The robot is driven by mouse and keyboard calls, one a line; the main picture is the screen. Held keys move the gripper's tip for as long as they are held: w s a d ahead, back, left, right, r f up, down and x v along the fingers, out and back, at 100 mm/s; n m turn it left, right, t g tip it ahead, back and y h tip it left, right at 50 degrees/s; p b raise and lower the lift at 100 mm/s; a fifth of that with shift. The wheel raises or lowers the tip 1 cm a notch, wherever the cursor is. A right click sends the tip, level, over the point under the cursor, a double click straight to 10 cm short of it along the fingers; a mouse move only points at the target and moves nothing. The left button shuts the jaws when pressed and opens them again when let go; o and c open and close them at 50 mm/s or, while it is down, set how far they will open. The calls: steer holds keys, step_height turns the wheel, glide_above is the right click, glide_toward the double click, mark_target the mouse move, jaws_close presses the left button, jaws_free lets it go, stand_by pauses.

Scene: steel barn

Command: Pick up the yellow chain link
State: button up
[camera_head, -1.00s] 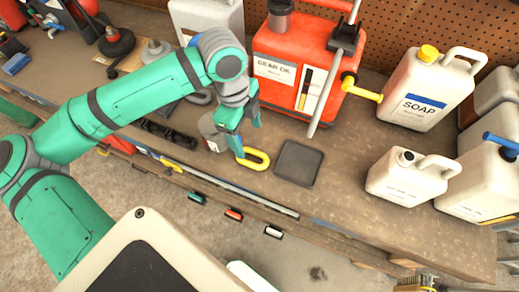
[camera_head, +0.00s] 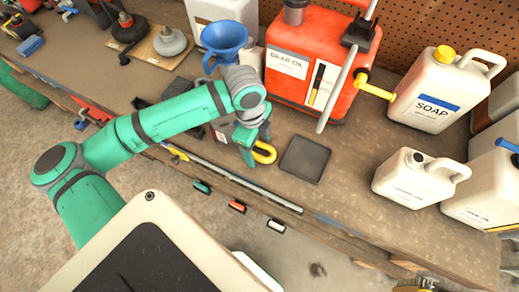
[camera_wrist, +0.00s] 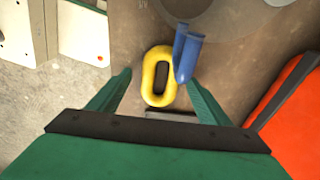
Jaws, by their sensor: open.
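The yellow chain link (camera_head: 264,153) lies on the wooden bench, left of a dark square pad (camera_head: 305,160). In the wrist view the link (camera_wrist: 148,78) is a thick yellow oval ring with its opening facing me. My gripper (camera_wrist: 158,82) is open, with one green finger to the left of the link and one to the right. No contact is clear. In the head view my gripper (camera_head: 248,150) is at the link's left side and hides part of it.
A blue two-pronged thing (camera_wrist: 187,55) is close by the link's right side in the wrist view. The red gear oil can (camera_head: 310,60) stands behind, with a blue funnel (camera_head: 224,38) to its left. White jugs (camera_head: 420,178) stand at the right.

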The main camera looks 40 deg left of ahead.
steer(key=shift+f, duration=0.15)
steer(key=shift+w, duration=0.1)
steer(key=c, duration=1.3)
steer(key=shift+o, duration=0.2)
